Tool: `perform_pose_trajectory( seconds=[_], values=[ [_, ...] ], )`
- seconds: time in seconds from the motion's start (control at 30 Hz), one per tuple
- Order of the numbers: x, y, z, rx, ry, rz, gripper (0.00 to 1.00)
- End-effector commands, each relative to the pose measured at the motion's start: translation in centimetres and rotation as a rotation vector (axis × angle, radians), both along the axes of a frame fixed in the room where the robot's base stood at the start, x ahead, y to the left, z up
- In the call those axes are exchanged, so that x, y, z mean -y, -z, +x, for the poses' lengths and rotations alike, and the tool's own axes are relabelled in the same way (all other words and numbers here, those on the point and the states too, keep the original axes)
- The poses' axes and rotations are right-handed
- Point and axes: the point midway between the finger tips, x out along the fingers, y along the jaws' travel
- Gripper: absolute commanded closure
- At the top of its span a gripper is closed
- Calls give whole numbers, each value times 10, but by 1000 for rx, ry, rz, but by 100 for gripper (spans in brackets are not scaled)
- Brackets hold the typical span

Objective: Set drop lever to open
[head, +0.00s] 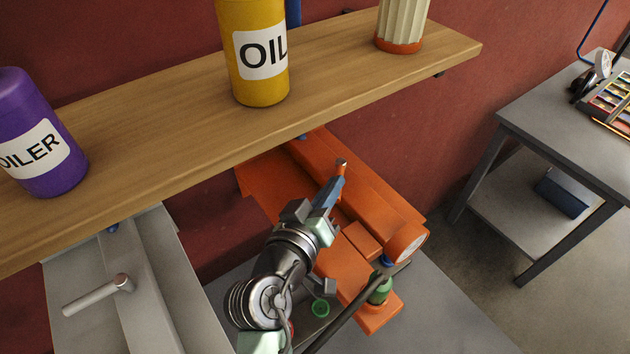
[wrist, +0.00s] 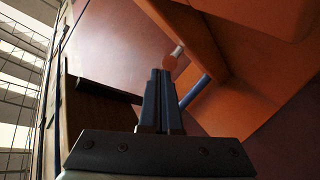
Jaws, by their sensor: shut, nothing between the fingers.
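My gripper (head: 338,178) is shut, over the orange machine (head: 352,214) under the shelf. Its two blue-grey fingers lie together in the wrist view (wrist: 160,76). A small orange round piece (wrist: 170,62) with a pale end shows just past the fingertips. A blue rod (wrist: 195,92) slants beside them to the right, apart from the fingers. A copper-coloured tip (head: 341,163) shows at the fingertips in the head view; I cannot tell whether they touch. No part is marked as the drop lever, and I cannot tell which one it is or how it is set.
A wooden shelf (head: 165,128) crosses above with a purple oiler (head: 40,165), a yellow oiler (head: 250,85) and a ribbed pale container (head: 401,25). A grey machine with a handle (head: 98,294) stands left. A grey table (head: 545,112) stands right, with open floor before it.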

Motion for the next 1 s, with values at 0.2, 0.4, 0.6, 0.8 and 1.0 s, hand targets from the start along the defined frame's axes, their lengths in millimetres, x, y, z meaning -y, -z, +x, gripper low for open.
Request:
perform_pose_trajectory(
  seconds=[0.2, 0.4, 0.6, 0.8, 1.0],
  values=[
    [13, 2, -2, -3, 4, -1, 100],
    [20, 2, -3, -4, 2, 0, 100],
    [24, 2, -3, -4, 3, -1, 100],
    [24, 2, -3, -5, 2, -1, 100],
    [24, 2, -3, -5, 2, -1, 100]
  ],
)
